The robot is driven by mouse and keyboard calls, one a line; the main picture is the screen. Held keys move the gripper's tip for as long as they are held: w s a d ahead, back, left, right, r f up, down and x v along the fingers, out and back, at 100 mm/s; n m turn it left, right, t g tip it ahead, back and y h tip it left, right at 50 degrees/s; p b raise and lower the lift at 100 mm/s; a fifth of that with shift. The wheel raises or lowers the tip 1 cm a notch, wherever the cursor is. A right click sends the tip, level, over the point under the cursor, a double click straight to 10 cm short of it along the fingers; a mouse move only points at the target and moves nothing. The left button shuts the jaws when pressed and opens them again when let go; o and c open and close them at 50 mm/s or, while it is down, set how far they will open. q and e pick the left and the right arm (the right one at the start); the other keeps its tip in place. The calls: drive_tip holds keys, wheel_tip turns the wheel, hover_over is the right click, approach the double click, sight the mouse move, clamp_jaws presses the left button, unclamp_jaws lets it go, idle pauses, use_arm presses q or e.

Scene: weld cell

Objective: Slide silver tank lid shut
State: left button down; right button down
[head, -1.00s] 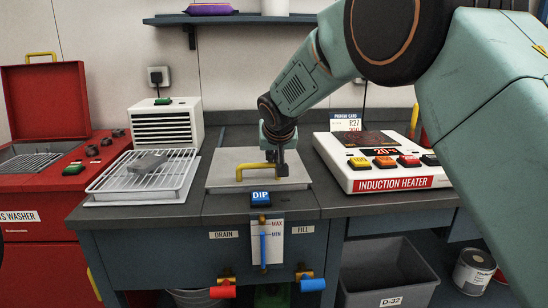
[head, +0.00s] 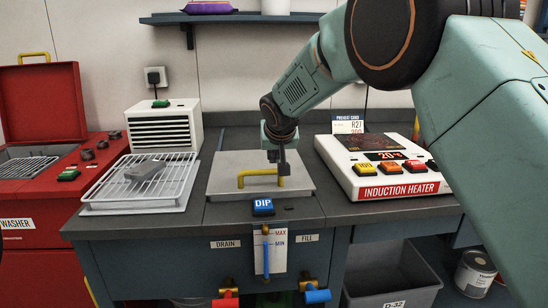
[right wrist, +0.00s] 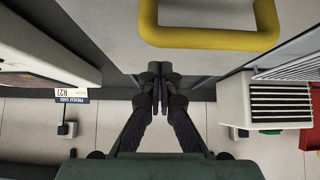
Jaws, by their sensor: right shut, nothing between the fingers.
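The silver tank lid (head: 226,184) is a flat plate on the counter in the head view, with a yellow bar handle (head: 258,172) on top. It also shows as a pale surface in the right wrist view (right wrist: 215,50), with the yellow handle (right wrist: 210,40) across the top. My right gripper (head: 281,184) points down at the handle's right end in the head view. Its fingers (right wrist: 160,75) are together and empty in the right wrist view. I cannot tell whether they touch the handle or lid. The tank's opening is not visible. My left gripper is out of view.
A blue DIP button (head: 263,207) sits in front of the lid. A wire rack tray (head: 140,188) with a grey part stands left, before a white vented box (head: 164,130). The induction heater (head: 385,170) is at right, the red washer (head: 45,130) at far left.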

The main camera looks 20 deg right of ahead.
drive_tip(key=p+v, duration=0.2)
drive_tip(key=v, duration=0.8)
drive_tip(key=shift+r, duration=0.3)
drive_tip(key=shift+w, duration=0.1)
drive_tip(key=shift+f, duration=0.1)
